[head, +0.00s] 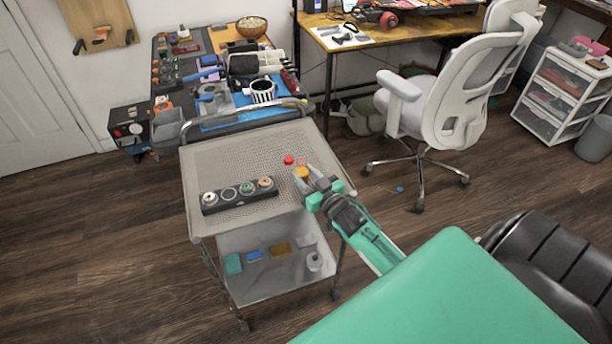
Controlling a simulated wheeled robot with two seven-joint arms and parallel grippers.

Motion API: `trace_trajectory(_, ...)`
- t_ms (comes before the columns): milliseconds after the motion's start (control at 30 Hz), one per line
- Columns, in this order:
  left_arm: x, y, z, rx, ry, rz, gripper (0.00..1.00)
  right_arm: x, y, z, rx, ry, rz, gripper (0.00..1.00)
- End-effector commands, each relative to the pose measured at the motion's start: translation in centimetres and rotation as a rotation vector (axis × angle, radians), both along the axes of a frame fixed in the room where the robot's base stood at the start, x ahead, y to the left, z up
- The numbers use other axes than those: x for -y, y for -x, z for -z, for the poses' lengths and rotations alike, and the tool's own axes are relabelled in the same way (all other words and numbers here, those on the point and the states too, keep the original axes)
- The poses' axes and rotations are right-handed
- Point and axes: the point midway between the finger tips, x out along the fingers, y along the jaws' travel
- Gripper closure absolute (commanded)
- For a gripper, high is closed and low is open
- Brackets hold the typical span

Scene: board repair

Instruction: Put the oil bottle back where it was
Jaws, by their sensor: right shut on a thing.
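My right gripper (307,177) is over the right side of the grey trolley's top shelf (245,160). It is shut on a small amber thing (302,172), which looks like the oil bottle. The fingers hide part of it, and I cannot tell whether it touches the shelf. A small red round thing (288,160) is just beyond it to the left, with a fainter pinkish one (301,162) beside the amber thing. My left gripper is not in view.
A black rack with several round pots (238,195) stands on the left of the shelf. The lower shelf (270,285) holds small items. A cluttered workbench (225,75) is behind, and a white chair (450,100) to the right. The shelf's back middle is clear.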

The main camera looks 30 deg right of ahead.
Motion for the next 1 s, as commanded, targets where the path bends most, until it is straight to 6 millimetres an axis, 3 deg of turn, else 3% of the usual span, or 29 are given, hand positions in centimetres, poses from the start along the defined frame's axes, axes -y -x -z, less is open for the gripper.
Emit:
trace_trajectory(100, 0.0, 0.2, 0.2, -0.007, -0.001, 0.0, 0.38, 0.0, 0.0, 0.3, 0.0, 0.0, 0.0, 0.88)
trace_trajectory(133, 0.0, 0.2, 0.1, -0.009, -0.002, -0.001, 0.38, 0.0, 0.0, 0.2, 0.0, 0.0, 0.0, 0.58)
trace_trajectory(200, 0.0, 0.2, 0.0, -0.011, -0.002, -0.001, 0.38, 0.0, 0.0, 0.2, 0.0, 0.0, 0.0, 0.44)
trace_trajectory(233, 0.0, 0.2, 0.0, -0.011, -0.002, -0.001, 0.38, 0.0, 0.0, 0.2, 0.0, 0.0, 0.0, 0.42)
trace_trajectory(600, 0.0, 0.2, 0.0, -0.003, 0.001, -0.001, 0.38, 0.0, 0.1, -0.1, 0.0, 0.0, 0.0, 0.42)
trace_trajectory(767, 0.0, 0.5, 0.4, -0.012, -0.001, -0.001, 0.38, 0.0, 2.1, 0.1, -0.003, -0.001, 0.0, 0.42)
trace_trajectory(1000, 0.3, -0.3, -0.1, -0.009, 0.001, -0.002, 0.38, 0.1, 6.4, 0.1, -0.003, 0.0, 0.0, 0.42)
